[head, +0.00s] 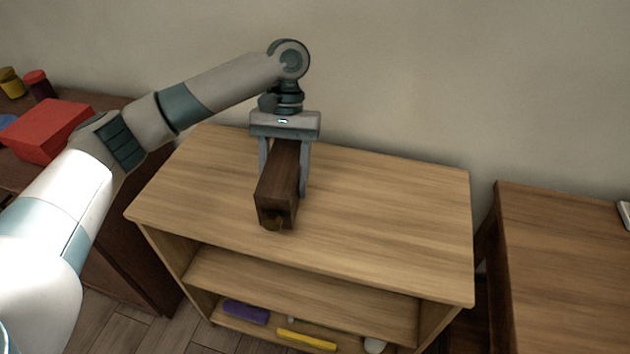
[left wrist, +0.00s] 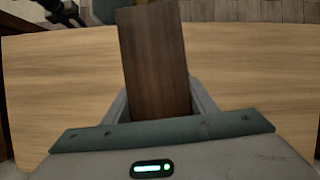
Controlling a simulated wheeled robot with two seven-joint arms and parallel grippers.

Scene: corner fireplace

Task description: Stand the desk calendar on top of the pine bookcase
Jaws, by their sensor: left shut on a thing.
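The desk calendar (head: 277,190) shows as a long dark brown wooden block with a notch at its near end. My left gripper (head: 283,185) points down and is shut on it, one finger on each side. The block lies lengthwise, its near end toward me, over the left-middle of the pine bookcase top (head: 390,220). I cannot tell whether it touches the top. In the left wrist view the block (left wrist: 155,60) runs out from between the fingers above the bookcase top (left wrist: 60,85). A small dark part at that view's upper left may be my right gripper (left wrist: 62,12), too cropped to read.
The bookcase top is otherwise clear. Its lower shelf holds a purple item (head: 245,312) and a yellow item (head: 306,339). A dark cabinet at left carries a red box (head: 47,130) and small jars (head: 38,84). Another wooden surface (head: 565,260) stands at right; the wall is behind.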

